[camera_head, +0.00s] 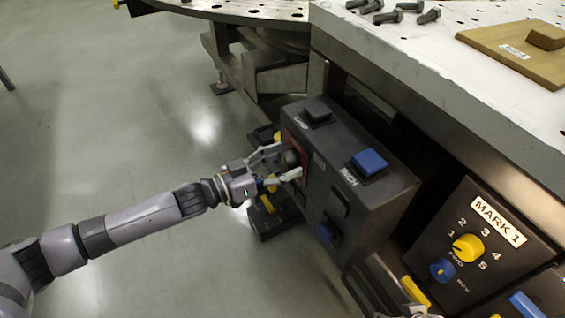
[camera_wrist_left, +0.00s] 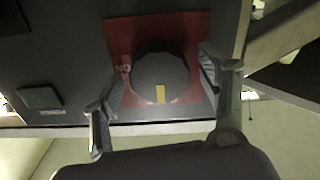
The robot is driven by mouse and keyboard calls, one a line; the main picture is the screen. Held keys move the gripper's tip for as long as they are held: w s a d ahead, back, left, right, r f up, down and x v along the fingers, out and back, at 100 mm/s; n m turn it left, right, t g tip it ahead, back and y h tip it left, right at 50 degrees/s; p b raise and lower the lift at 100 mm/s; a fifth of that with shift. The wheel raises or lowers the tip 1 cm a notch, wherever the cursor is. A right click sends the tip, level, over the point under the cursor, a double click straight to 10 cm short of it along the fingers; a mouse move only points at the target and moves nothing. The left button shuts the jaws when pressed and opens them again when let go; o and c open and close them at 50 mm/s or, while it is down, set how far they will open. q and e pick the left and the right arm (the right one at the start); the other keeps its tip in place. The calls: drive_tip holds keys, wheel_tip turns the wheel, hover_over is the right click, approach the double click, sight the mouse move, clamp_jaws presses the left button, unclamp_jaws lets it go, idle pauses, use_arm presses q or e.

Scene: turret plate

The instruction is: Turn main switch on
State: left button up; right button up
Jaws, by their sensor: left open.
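The main switch appears to be a dark round knob (camera_wrist_left: 160,78) with a yellow mark on a red plate (camera_wrist_left: 133,33). In the left wrist view the yellow mark points down toward the bottom of the picture. The red plate (camera_head: 298,146) is on the left face of the dark control box (camera_head: 385,205) in the head view. My left gripper (camera_head: 284,162) is open, with one finger on each side of the knob; it also shows in the left wrist view (camera_wrist_left: 162,92). I cannot tell whether the fingers touch the knob. Lettering on the plate is partly hidden.
The box carries a black button (camera_head: 317,111) and a blue INCH button (camera_head: 369,161) on top. A MARK 1 panel (camera_head: 485,235) with yellow and blue knobs stands to the right. A white-topped table (camera_head: 440,75) holds bolts and a wooden board (camera_head: 520,60). Floor at left is clear.

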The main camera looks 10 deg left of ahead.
use_arm(q)
drive_tip(key=shift+c, duration=0.5)
drive_tip(key=c, duration=1.1)
